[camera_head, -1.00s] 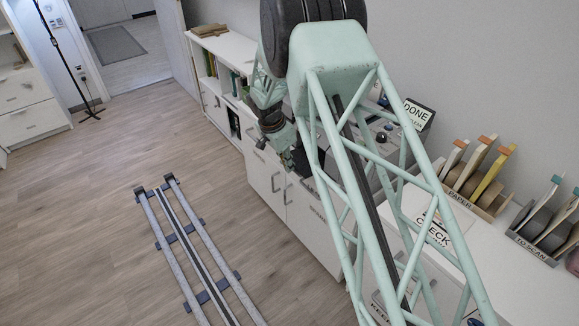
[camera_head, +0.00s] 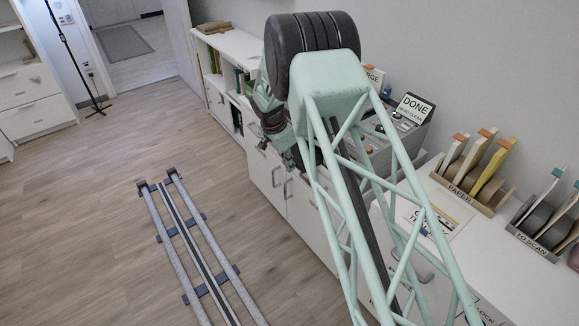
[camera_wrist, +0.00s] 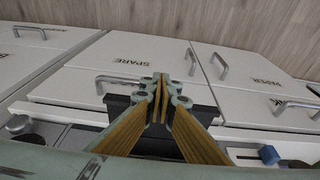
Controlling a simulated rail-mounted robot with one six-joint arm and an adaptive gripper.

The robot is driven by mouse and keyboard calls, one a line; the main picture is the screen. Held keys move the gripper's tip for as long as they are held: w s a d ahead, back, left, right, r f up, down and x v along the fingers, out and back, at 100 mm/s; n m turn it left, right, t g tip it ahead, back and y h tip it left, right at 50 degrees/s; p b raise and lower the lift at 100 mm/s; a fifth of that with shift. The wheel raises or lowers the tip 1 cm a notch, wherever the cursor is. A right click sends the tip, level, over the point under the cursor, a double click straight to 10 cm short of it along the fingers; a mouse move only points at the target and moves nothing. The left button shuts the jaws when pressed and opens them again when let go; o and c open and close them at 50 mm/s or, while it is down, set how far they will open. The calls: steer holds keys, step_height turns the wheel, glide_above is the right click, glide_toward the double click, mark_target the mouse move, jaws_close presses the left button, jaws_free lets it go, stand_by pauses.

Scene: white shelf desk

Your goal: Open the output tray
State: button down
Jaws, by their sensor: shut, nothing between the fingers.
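My gripper (camera_wrist: 161,85) is shut and empty in the wrist view, with its fingertips together in the middle. A dark, flat panel (camera_wrist: 120,103) shows behind and beside the fingers at the edge of the white desk; it may be the output tray, but I cannot tell for sure. The fingers overlap it in the picture, and I cannot tell whether they touch it. In the head view my arm hides most of this spot. A grey machine (camera_head: 409,133) stands on the desk behind the arm, partly hidden.
White cabinet fronts with metal handles, one marked SPARE (camera_wrist: 131,62), lie below. A paper rack (camera_head: 463,197) and a TO SCAN rack (camera_head: 527,238) stand on the desk at right. A CHECK TRAY card (camera_head: 437,220) lies near them. The floor at left holds a rail (camera_head: 188,245).

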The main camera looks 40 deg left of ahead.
steer(key=shift+r, duration=0.1)
stand_by(0.3)
steer(key=s+a+r, duration=0.1)
steer(key=s+r, duration=0.1)
steer(key=s, duration=0.4)
steer(key=s+a+r+p, duration=0.1)
steer(key=s+a+r, duration=0.1)
steer(key=s, duration=0.4)
steer(key=shift+s+r+p, duration=0.25)
steer(key=shift+r+p, duration=0.05)
steer(key=shift+r, duration=0.15)
steer(key=shift+d+r, duration=0.1)
